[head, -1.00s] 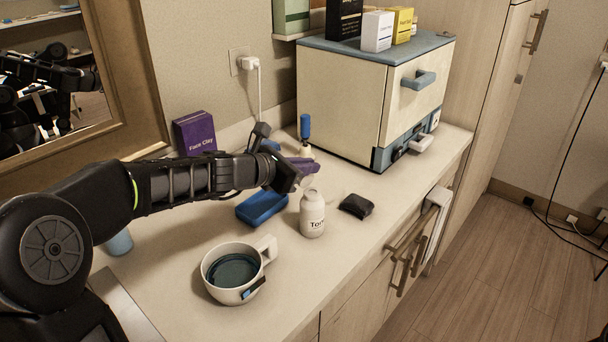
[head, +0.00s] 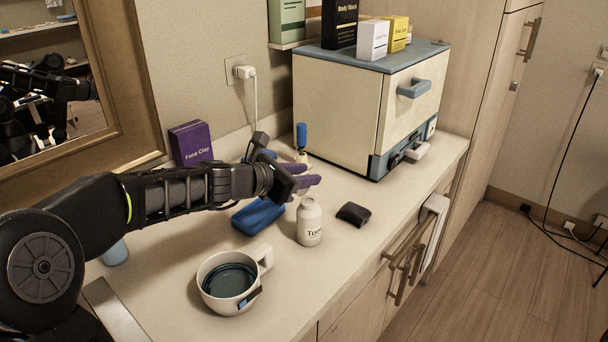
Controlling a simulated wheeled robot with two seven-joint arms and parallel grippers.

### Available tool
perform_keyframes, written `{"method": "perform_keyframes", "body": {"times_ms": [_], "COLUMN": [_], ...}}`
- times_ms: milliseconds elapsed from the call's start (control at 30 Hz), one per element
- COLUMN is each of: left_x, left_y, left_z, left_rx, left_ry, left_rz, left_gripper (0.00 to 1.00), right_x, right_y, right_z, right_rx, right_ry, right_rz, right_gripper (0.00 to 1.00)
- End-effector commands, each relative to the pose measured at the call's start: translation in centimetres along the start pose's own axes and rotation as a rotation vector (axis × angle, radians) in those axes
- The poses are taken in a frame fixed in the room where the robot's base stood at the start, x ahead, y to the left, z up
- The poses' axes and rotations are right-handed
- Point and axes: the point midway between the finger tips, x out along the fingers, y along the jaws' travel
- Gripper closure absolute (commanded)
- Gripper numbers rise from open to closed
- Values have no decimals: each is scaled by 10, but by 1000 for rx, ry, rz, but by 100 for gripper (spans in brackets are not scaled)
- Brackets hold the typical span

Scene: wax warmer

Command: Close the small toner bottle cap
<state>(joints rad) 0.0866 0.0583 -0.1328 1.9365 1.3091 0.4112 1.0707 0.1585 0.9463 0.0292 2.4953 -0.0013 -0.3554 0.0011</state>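The small white toner bottle (head: 309,226) stands upright on the counter, with part of its label showing. Its top is pale and rounded; I cannot make out how the cap sits. My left gripper (head: 309,176) reaches in from the left, above and just behind the bottle top. Its two purple fingers point right, with a gap between them, and nothing shows in it. I cannot tell whether it touches the bottle. My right gripper is not in view.
A white mug (head: 229,281) with dark content stands in front left of the bottle. A blue case (head: 258,215) lies left of it, a black item (head: 353,214) to its right. A cream cabinet (head: 337,110) and a purple Face Clay box (head: 190,144) stand behind.

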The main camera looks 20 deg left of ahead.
Motion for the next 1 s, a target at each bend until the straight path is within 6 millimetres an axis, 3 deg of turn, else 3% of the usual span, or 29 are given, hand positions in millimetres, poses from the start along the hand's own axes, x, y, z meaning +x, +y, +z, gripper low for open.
{"method": "perform_keyframes", "body": {"times_ms": [233, 633, 1000], "left_x": [-14, -73, -78], "left_y": [1, 1, 0], "left_z": [1, 1, 0], "left_rx": [1, 0, 0], "left_ry": [-1, -1, 0], "left_rz": [2, 1, 0], "left_gripper": [69, 69, 67], "right_x": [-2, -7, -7], "right_y": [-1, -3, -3], "right_z": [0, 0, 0], "right_rx": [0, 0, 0], "right_ry": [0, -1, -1], "right_rz": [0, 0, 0], "right_gripper": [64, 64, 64]}}
